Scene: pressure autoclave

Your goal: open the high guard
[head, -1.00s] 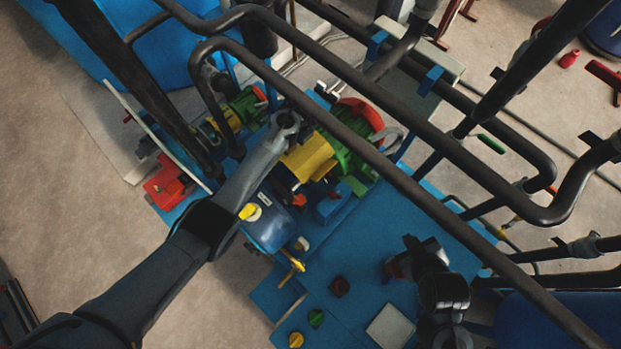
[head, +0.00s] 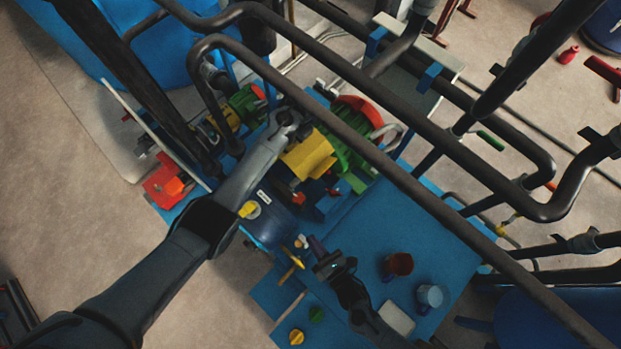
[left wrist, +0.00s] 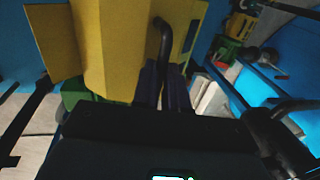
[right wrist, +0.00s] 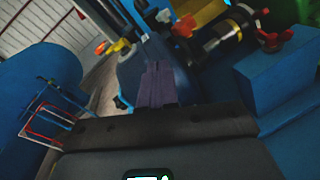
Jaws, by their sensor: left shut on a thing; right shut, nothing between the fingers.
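The high guard (head: 308,154) appears to be the yellow cover on the machine, next to green parts, in the head view. In the left wrist view the yellow guard (left wrist: 110,50) fills the upper middle, with a dark bent handle (left wrist: 165,42) on its face. My left gripper (left wrist: 165,85) is shut on the handle, its dark fingers at the handle's lower part. In the head view its fingertips are hidden beside the guard. My right gripper (head: 316,246) is shut and empty, over the front of the blue bench, apart from the guard; its closed fingers show in the right wrist view (right wrist: 157,84).
Thick dark pipes (head: 400,120) cross above the machine and bench. A blue tank (head: 270,222) and yellow valve handle (head: 292,258) lie left of my right gripper.

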